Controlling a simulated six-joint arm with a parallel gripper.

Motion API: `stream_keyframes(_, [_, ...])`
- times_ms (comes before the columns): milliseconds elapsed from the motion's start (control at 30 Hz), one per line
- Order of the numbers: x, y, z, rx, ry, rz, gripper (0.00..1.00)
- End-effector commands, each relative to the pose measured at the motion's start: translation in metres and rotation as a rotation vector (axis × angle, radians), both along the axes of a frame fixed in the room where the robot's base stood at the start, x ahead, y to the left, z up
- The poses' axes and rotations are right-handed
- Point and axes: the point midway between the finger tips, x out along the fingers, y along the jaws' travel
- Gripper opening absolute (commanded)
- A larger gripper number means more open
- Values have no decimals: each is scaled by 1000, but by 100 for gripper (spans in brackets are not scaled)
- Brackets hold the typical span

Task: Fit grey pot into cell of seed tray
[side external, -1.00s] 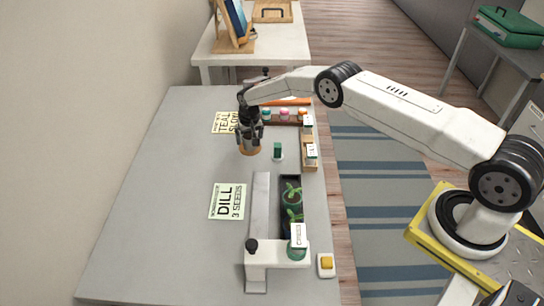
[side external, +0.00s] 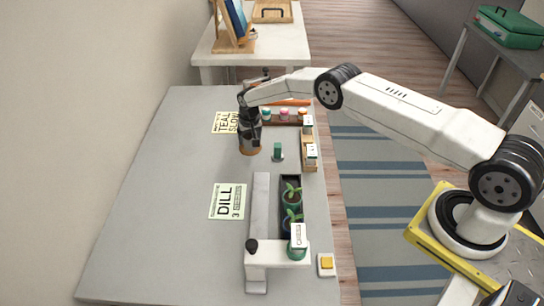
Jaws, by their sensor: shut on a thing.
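My gripper (side external: 249,133) points down over the far half of the grey table. It is shut on a small dark, pot-like thing with a tan lower part (side external: 249,150); the fingers hide much of it. I cannot tell for sure that this is the grey pot, or whether it touches the table. The dark seed tray (side external: 284,181) lies nearer the camera, to the right of a pale grey bar. Green pots with seedlings (side external: 292,196) stand in it, and another green pot (side external: 297,252) with a white label is at its near end. My gripper is well away from the tray.
A small dark green block (side external: 278,151) on a pale base stands just right of my gripper. A wooden holder (side external: 310,153) and a rack of coloured caps (side external: 284,115) lie beyond. A white bracket (side external: 277,254) crosses the tray's near end.

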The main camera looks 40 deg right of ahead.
Motion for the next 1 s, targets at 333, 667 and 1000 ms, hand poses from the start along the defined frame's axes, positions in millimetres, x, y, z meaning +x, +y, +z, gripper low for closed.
stream_keyframes(333, [1,0,4,0,-2,0,5])
stream_keyframes(667, [1,0,28,-1,-2,-1,5])
stream_keyframes(1000, [-14,1,50,-1,-1,-1,5])
